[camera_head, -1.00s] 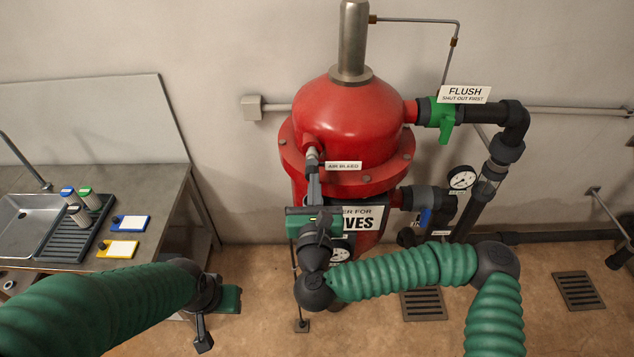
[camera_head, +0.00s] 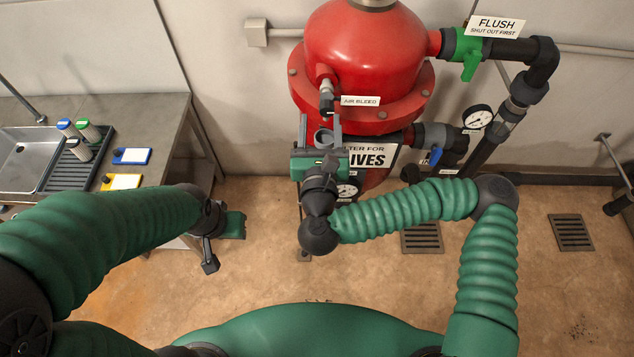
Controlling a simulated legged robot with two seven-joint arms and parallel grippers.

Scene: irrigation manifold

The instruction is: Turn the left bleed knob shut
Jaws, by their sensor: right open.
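The air bleed fitting (camera_head: 326,84) sticks out of the front of the red tank, beside its "AIR BLEED" label. A small dark knob (camera_head: 327,104) shows at its lower end; which way it is turned is too small to tell. My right gripper (camera_head: 320,122) is just below and in front of the knob. Its two grey fingers stand apart, pointing up toward the fitting, and the knob is not between them. A round grey part shows between the fingers; I cannot tell what it belongs to. My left gripper (camera_head: 222,245) hangs low at the left, away from the tank, its jaws unclear.
The red tank (camera_head: 365,50) has a green flush valve (camera_head: 468,55), a blue-handled valve (camera_head: 435,157) and a gauge (camera_head: 477,117) at its right. A bench with a sink (camera_head: 22,150) and bottles stands at the left. Drain grates (camera_head: 571,232) lie in the open floor.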

